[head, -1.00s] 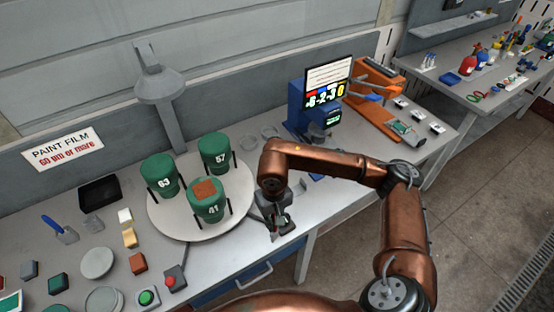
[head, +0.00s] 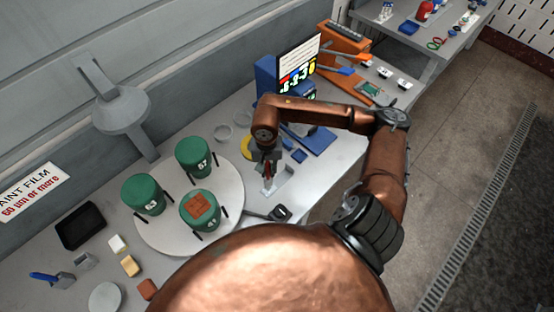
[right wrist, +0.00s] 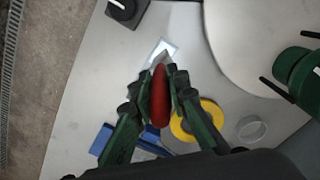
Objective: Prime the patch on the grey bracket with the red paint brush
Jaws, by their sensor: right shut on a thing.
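My right gripper (head: 265,160) is shut on the red paint brush (right wrist: 160,95); its red handle lies between the fingers (right wrist: 158,90) in the right wrist view. The brush's red also shows small in the head view (head: 267,171). The brush's far end points toward a pale, whitish patch (right wrist: 163,48) on the grey surface; I cannot tell whether it touches. In the head view a light grey piece, apparently the grey bracket (head: 280,181), lies just below the gripper, its outline hard to make out. My left gripper is not in view.
A round white turntable (head: 232,210) with green cylinders, one topped by a brown square (head: 200,207), stands left of the gripper. A yellow ring (right wrist: 197,120), a clear ring (right wrist: 251,129) and a blue stand (head: 312,139) are close by. A black item (head: 281,212) lies near the table's front edge.

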